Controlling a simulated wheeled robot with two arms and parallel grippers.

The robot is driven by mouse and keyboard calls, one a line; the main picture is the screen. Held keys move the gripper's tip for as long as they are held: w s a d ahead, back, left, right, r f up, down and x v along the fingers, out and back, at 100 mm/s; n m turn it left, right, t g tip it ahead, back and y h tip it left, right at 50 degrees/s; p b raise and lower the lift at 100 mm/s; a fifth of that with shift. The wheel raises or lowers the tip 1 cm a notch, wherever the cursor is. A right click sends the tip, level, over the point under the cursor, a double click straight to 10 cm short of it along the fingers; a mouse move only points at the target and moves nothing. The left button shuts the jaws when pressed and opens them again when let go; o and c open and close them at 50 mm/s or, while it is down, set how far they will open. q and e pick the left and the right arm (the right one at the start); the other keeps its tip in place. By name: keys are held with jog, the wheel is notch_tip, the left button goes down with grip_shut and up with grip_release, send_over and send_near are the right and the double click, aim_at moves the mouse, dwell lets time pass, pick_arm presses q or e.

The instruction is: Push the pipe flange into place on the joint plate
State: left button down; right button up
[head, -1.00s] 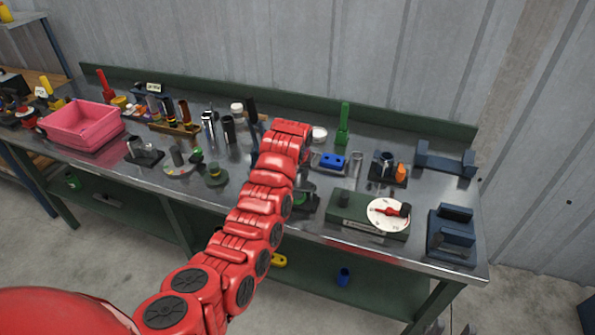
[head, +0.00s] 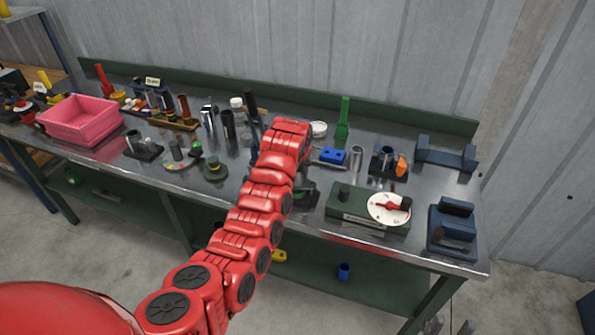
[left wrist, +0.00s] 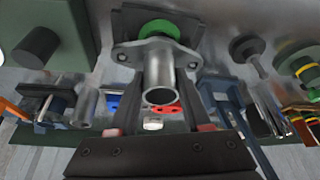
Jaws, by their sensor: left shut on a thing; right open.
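The pipe flange (left wrist: 158,72), a grey metal tube with a two-eared flange, shows in the left wrist view between the dark fingers of my left gripper (left wrist: 158,45). The gripper is shut on it. The tube's open end faces the camera. A green round part (left wrist: 158,28) on a dark base shows just beyond the flange; I cannot tell whether they touch. In the head view, my red left arm hides the gripper and the flange. A dark base (head: 308,195), possibly the joint plate, shows partly beside the arm. My right gripper is not in view.
A green box with a white dial (head: 388,208) stands right of the arm. A blue block (head: 333,157), a grey tube (head: 356,156) and a green upright tool (head: 343,118) stand behind. A pink bin (head: 80,122) is at the left. Small parts crowd the bench.

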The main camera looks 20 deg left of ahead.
pick_arm(q)
jog(key=shift+f+b, duration=0.55)
jog(key=shift+f, duration=0.65)
jog(key=shift+c, duration=1.4)
grip_release()
jog(key=shift+r, duration=0.1)
